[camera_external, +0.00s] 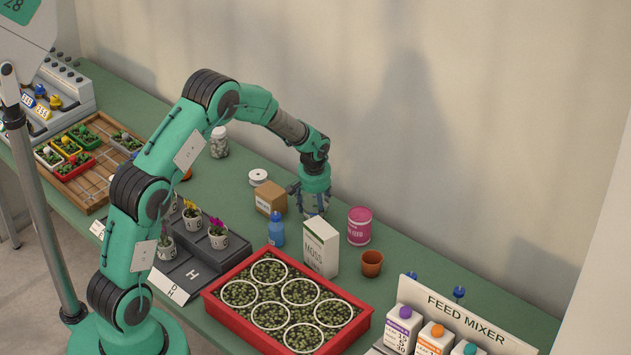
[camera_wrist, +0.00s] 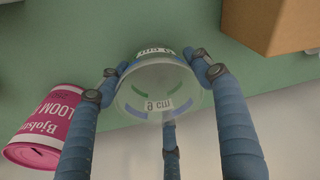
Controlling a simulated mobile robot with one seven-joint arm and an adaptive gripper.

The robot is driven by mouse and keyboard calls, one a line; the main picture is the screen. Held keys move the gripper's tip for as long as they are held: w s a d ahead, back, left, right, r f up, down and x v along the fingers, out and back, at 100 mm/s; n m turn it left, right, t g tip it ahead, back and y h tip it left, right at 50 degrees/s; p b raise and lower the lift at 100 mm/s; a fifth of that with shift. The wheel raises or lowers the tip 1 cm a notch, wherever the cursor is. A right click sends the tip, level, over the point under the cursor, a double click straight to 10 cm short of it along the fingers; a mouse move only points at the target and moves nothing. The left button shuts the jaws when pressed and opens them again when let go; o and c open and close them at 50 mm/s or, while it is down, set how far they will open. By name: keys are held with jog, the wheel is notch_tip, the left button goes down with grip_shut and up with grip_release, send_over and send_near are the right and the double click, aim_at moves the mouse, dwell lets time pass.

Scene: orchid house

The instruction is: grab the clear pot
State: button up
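The clear pot (camera_wrist: 158,88) is a see-through round pot with a "9 cm" label, seen from above in the wrist view. My gripper (camera_wrist: 160,80) has its blue fingers around it, with the tips bent in against its sides; it looks shut on the pot. In the external view my gripper (camera_external: 315,203) points straight down over the table, and the pot (camera_external: 317,208) shows faintly between the fingers. I cannot tell whether the pot's base touches the table.
A cardboard box (camera_external: 270,197) stands left of the pot, a white carton (camera_external: 321,247) in front, a pink tin (camera_external: 359,226) to the right. A blue bottle (camera_external: 276,230), terracotta pot (camera_external: 371,263) and red tray (camera_external: 212,306) are nearby. The wall is behind.

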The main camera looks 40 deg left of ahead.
jog(key=shift+r, duration=0.1)
jog(key=shift+c, duration=0.3)
notch_tip(320, 180, up, 10)
jog(key=shift+f+p, duration=0.1)
jog(key=shift+p, duration=1.05)
